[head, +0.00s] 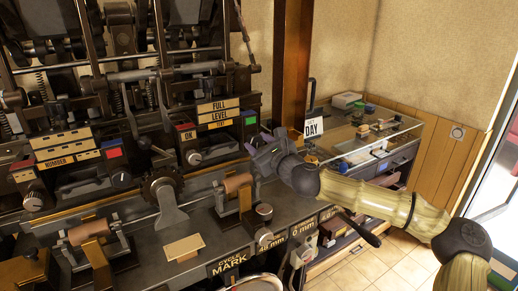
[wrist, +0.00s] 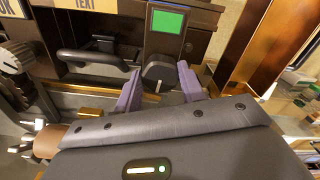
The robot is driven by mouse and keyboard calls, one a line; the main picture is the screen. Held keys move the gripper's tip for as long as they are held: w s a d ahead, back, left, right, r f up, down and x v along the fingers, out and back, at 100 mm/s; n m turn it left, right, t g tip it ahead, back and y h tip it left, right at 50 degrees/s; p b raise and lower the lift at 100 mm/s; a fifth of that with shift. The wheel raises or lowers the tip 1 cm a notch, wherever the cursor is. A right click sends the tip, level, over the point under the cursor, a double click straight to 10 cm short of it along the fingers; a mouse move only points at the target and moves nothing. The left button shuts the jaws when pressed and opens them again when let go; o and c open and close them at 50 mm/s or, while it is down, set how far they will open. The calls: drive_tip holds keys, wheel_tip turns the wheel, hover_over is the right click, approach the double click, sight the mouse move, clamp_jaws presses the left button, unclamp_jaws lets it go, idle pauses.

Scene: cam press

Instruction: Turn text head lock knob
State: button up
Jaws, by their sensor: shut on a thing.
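The text head (head: 222,124) is the right-hand head of the press, with a small TEXT label and a green square (head: 250,121) at its right end. The wrist view shows this green square (wrist: 168,22) just above a dark lock knob (wrist: 158,72) with a pale mark on its lower front. My gripper (wrist: 160,88) has its purple fingers on either side of the knob, shut on it. In the head view, my gripper (head: 263,153) reaches in from the right and hides the knob.
A dark bar handle (wrist: 92,60) lies left of the knob. A brown upright post (head: 292,65) stands close behind my gripper. The number head (head: 68,150) with a red square is at left. A glass-topped cabinet (head: 385,135) stands at right.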

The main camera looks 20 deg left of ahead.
drive_tip(key=shift+f+m, duration=0.15)
drive_tip(key=shift+m, duration=0.45)
drive_tip(key=o, duration=1)
drive_tip(key=shift+c, duration=0.2)
drive_tip(key=shift+d, duration=0.15)
drive_tip(key=b+v, duration=0.2)
drive_tip(key=v, duration=1.5)
drive_tip(key=shift+s+b, duration=0.2)
drive_tip(key=shift+b, duration=0.15)
drive_tip(key=shift+w, duration=0.1)
